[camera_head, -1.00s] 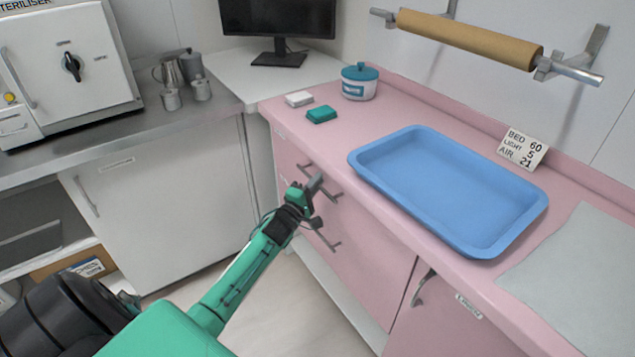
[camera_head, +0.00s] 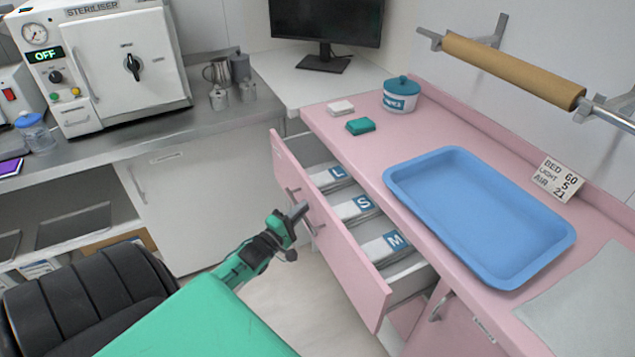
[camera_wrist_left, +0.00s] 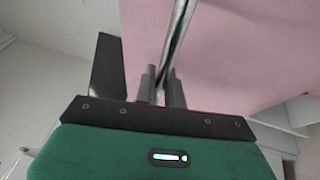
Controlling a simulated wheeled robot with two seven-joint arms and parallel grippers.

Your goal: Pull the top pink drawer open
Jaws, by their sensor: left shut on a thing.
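The top pink drawer (camera_head: 337,240) stands well open from the pink cabinet. Boxes or packs marked L (camera_head: 335,177), S (camera_head: 360,207) and M (camera_head: 392,243) lie inside it in a row. My left gripper (camera_head: 300,214) is at the drawer's front, at its metal bar handle (camera_head: 311,222). In the left wrist view the fingers (camera_wrist_left: 160,88) are shut on the handle (camera_wrist_left: 178,40), with the pink drawer front behind. My right gripper is not in view.
A blue tray (camera_head: 480,215), a teal-lidded pot (camera_head: 401,96) and a teal block (camera_head: 360,126) are on the pink counter (camera_head: 345,152). The steriliser (camera_head: 125,65) stands at the left. Floor is clear beside the drawer.

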